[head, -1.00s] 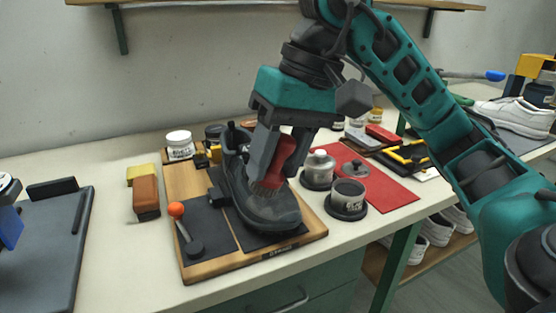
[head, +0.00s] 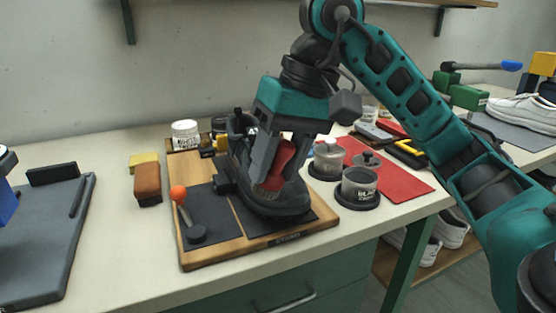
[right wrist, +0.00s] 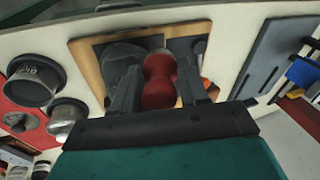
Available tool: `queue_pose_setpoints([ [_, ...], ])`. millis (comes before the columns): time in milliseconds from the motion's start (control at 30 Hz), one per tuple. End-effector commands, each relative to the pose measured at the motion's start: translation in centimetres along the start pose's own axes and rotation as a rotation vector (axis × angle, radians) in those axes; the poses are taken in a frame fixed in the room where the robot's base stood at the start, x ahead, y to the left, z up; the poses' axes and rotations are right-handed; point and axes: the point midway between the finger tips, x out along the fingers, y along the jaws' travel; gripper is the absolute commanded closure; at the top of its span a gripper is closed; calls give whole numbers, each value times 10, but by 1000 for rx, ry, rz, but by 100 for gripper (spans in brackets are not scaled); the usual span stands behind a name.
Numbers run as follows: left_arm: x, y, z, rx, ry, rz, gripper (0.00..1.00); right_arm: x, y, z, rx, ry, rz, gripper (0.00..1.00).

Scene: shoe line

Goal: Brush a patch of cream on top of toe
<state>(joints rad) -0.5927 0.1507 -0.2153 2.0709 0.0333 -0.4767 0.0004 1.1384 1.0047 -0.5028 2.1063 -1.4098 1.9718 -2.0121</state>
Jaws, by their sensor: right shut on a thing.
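A black shoe (head: 292,199) sits on the wooden stand board (head: 215,258) with its toe toward the front; it also shows in the right wrist view (right wrist: 122,55). My right gripper (head: 268,182) is shut on a red-handled brush (head: 282,162), held over the shoe's toe area. The brush handle fills the jaws in the right wrist view (right wrist: 158,80). The bristles are mostly hidden; I cannot tell whether they touch the toe. No cream patch can be made out on the toe. An open black cream jar (head: 359,188) stands right of the board. My left gripper is not in view.
An orange-knobbed lever (head: 178,194) stands on the board's left side. A brown block (head: 147,184) and a yellow sponge (head: 143,159) lie left of it. A lidded grey pot (head: 328,160) and a red mat (head: 400,187) are at right. A grey tray (head: 40,240) lies at far left.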

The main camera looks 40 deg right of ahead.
Motion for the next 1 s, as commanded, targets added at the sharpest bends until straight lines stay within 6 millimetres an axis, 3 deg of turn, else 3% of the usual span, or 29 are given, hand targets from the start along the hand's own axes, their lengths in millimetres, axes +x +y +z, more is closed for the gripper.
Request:
queue_pose_setpoints([
  [1000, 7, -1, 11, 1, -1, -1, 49, 13, 4, -3, 0, 0, -1, 87],
])
